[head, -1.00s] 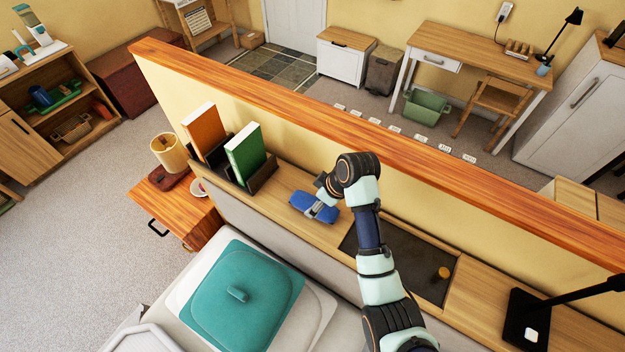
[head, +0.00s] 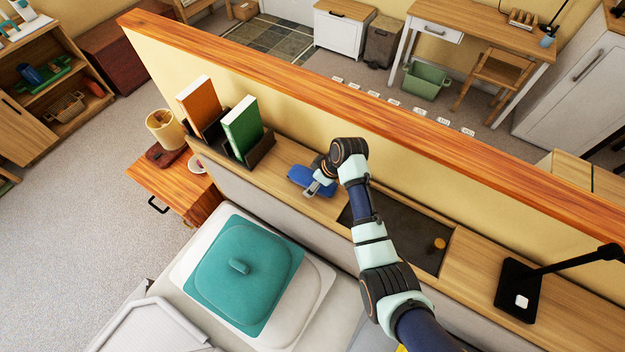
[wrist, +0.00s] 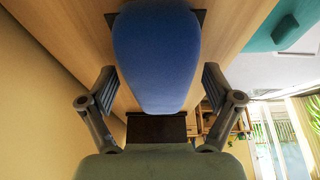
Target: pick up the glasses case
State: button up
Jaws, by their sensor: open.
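The glasses case is a blue, rounded, elongated case (head: 305,176) lying on the wooden ledge behind the bed. My gripper (head: 315,189) is low over it and hides part of it in the head view. In the wrist view the blue case (wrist: 157,55) fills the middle, between the two spread fingers of my gripper (wrist: 160,98). Visible gaps separate the case from both fingers. My gripper is open and holds nothing.
A bookend holder (head: 258,153) with a green book (head: 243,128) and an orange book (head: 202,108) stands left of the case. A partition wall (head: 400,124) rises behind the ledge. A dark mat (head: 405,240) and a black lamp base (head: 517,290) lie to the right.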

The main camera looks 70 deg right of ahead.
jog(key=c, duration=1.3)
jog(key=shift+r, duration=0.1)
notch_tip(320, 180, up, 20)
jog(key=shift+p, duration=0.85)
